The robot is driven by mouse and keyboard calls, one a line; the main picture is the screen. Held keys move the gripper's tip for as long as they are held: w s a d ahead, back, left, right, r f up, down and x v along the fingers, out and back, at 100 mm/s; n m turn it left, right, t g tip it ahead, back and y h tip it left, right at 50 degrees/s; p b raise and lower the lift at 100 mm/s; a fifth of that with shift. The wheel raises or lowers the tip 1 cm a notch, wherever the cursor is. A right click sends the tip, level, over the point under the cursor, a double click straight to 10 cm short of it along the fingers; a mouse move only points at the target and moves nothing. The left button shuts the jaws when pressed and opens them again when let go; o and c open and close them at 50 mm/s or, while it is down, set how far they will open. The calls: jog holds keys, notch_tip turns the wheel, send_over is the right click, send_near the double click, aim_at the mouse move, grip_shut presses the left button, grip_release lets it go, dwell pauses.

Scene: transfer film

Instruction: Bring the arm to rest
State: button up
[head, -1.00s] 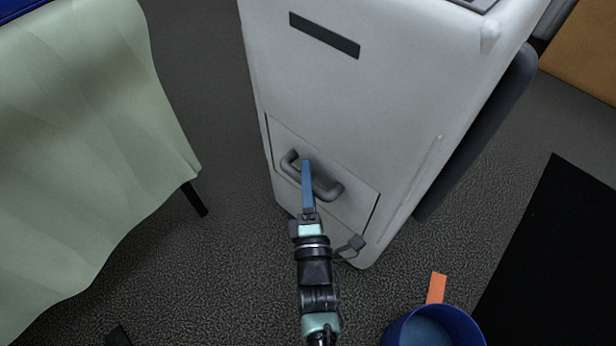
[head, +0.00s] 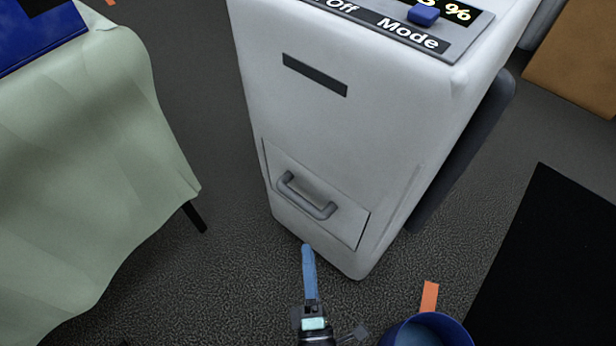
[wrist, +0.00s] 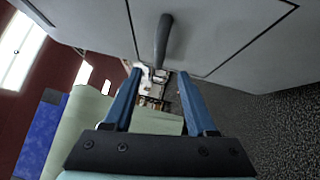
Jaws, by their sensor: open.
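My gripper (head: 308,262) is at the bottom middle of the head view, in front of the lower part of a tall white machine (head: 330,130). In the wrist view my gripper (wrist: 160,88) shows two blue fingers spread apart with nothing between them. The machine's lower panel carries a grey handle (head: 306,196). In the head view the fingers are apart from the handle, below and in front of it. The handle also shows in the wrist view (wrist: 163,40), beyond the fingertips. The panel looks closed.
A table with a pale green cloth (head: 90,170) stands at the left. A blue bin (head: 428,332) is at the bottom right, beside an orange strip (head: 430,296). A black mat (head: 560,260) lies at the right. Carpet between table and machine is clear.

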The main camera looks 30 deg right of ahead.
dwell(0.4)
jog(key=w+d+r+m+t+y+p, duration=0.1)
jog(key=w+r, duration=0.5)
jog(key=r, duration=0.3)
jog(key=w+d+r+m+t+p, duration=0.1)
jog(key=w+r+m+p, duration=0.1)
jog(key=w+r, duration=0.5)
jog(key=w+a+r+m+t+y+p, duration=0.1)
jog(key=w+a+r+m+t, duration=0.15)
jog(key=r, duration=1.05)
jog(key=w+a+r+m+t+y+p, duration=0.1)
jog(key=w+r+p, duration=0.15)
jog(key=r, duration=1.05)
jog(key=s+a+r+m+t+y+p, duration=0.1)
jog(key=s+a+r+m+y+p, duration=0.2)
jog(key=r, duration=0.9)
jog(key=s+a+r+m+t, duration=0.2)
jog(key=s+a+r, duration=0.35)
jog(key=r, duration=0.65)
jog(key=s+a+r+m+t+y+p, duration=0.1)
jog(key=s+a+r+m+y+p, duration=0.3)
jog(key=r, duration=0.8)
notch_tip(320, 180, up, 36)
jog(key=d+h+p, duration=0.1)
jog(key=p, duration=3.3)
jog(key=shift+n+h+p, duration=0.3)
jog(key=shift+n+h, duration=0.1)
jog(key=shift+n, duration=0.05)
jog(key=shift+d+f, duration=0.1)
jog(key=shift+f, duration=0.05)
